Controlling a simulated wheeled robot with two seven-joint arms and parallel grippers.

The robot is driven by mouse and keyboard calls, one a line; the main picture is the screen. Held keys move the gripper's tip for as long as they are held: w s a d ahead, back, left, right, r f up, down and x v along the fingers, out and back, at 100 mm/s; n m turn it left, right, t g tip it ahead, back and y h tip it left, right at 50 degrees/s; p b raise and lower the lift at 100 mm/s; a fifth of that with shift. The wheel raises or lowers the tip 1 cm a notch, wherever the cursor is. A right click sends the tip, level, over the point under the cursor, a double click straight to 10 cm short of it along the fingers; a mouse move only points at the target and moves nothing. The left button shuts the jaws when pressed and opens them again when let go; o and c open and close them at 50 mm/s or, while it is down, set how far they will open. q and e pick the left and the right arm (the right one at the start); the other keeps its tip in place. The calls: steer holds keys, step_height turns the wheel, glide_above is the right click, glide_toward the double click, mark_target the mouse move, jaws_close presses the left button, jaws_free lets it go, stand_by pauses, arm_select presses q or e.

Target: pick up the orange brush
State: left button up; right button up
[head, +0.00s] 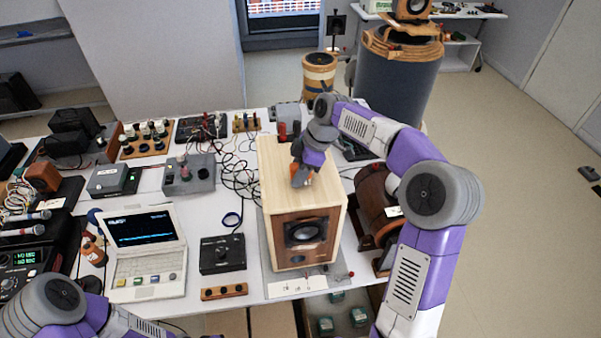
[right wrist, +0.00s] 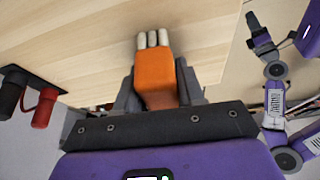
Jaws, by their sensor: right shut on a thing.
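The orange brush (right wrist: 155,78) shows in the right wrist view, with several pale rounded tips at its far end. It sits between the two grey fingers of my right gripper (right wrist: 157,85), which is shut on it. In the head view my right gripper (head: 302,176) is over the light wooden top of the speaker box (head: 278,197), and a bit of orange shows at its fingers. I cannot tell whether the brush touches the top. My left arm enters at the lower left of the head view, and its gripper is out of sight.
Red and black terminals (right wrist: 28,97) stand near the box's back edge. A laptop (head: 147,240), a black control box (head: 222,254) and tangled cables lie left of the speaker. A brown wooden drum-like thing (head: 372,203) stands close on its right. The table is crowded; open floor lies right.

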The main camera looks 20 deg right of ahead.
step_height(320, 180, up, 10)
steer(key=shift+p, duration=0.85)
